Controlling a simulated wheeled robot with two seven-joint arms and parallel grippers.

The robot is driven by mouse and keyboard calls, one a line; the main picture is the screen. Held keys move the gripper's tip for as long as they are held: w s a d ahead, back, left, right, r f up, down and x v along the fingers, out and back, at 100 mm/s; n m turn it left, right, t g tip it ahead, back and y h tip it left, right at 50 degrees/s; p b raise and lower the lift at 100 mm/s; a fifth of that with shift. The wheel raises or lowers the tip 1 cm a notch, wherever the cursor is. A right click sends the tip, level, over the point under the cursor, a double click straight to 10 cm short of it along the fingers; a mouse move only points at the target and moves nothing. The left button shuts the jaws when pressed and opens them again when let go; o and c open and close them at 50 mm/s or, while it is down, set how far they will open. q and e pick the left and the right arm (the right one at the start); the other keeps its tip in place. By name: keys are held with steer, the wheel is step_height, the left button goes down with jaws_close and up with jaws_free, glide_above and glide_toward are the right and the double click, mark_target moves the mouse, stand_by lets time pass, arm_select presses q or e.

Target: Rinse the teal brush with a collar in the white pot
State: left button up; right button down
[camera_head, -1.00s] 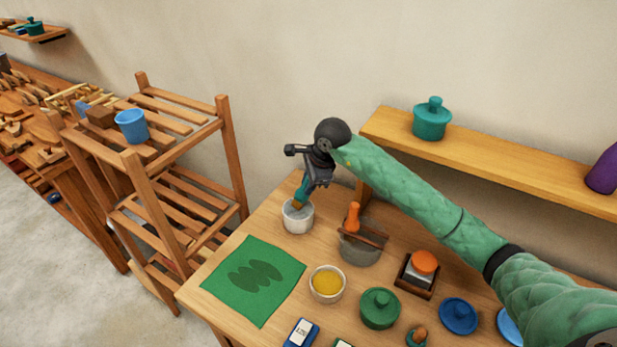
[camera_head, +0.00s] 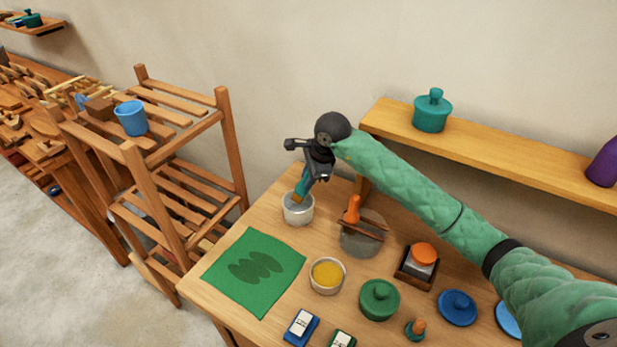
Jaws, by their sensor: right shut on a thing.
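The teal brush (camera_head: 302,187) is tilted with its lower end inside the white pot (camera_head: 298,211) at the back left of the table. Its collar shows as an orange-brown band near the pot's mouth; the bristles are hidden in the pot. My right gripper (camera_head: 310,172) is shut on the brush's handle above the pot. My left gripper is not in view.
A green cloth (camera_head: 256,270) with dark marks lies at the table's left. A wall shelf (camera_head: 480,150) is behind my arm.

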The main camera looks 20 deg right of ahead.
steer(key=shift+f+b, duration=0.4)
stand_by(0.4)
steer(key=shift+s+f+b, duration=0.1)
steer(key=shift+f+b, duration=0.05)
steer(key=shift+b, duration=0.4)
stand_by(2.6)
steer(key=shift+r+p, duration=0.3)
steer(key=shift+r, duration=3.3)
